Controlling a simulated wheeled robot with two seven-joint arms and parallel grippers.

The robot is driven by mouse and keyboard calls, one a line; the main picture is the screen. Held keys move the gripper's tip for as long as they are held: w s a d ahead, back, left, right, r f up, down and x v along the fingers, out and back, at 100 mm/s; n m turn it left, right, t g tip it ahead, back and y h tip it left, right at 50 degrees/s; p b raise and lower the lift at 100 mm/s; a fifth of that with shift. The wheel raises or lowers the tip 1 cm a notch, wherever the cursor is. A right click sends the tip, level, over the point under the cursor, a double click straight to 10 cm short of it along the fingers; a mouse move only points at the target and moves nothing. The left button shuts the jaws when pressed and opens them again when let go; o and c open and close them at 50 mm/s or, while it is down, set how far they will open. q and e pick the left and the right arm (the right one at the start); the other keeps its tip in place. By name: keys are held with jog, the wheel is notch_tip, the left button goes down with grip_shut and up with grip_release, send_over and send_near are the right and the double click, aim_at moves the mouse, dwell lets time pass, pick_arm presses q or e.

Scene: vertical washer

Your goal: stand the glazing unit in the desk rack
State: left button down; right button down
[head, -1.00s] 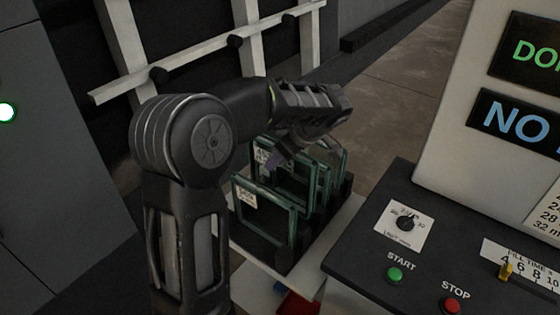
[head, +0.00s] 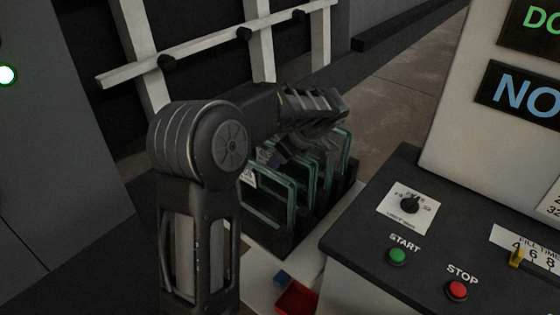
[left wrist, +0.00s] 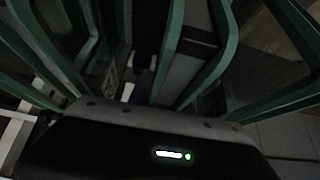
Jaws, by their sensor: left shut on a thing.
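My left gripper (head: 276,158) reaches over the dark desk rack (head: 272,238) from above and is shut on a glazing unit (head: 300,182), a clear pane with a teal edge. The unit stands upright among the others in the rack, partly hidden by the gripper and the nearer unit; I cannot tell whether its bottom edge is seated. In the left wrist view, the fingers (left wrist: 145,82) are dim between teal-edged panes, with one teal edge (left wrist: 172,45) right beside them. My right gripper is not in view.
Other units stand in the rack, including a labelled near one (head: 268,208) and a far one (head: 346,150). A red tray (head: 297,299) and a small blue block (head: 283,279) lie in front. The control desk (head: 350,243) is close on the right, and a white rail frame (head: 205,58) stands behind.

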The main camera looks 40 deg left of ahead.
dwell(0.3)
pick_arm(q)
jog(key=c, duration=1.3)
grip_release()
jog(key=shift+o, duration=1.1)
jog(key=shift+b+v, duration=0.4)
jog(key=shift+v, duration=3.45)
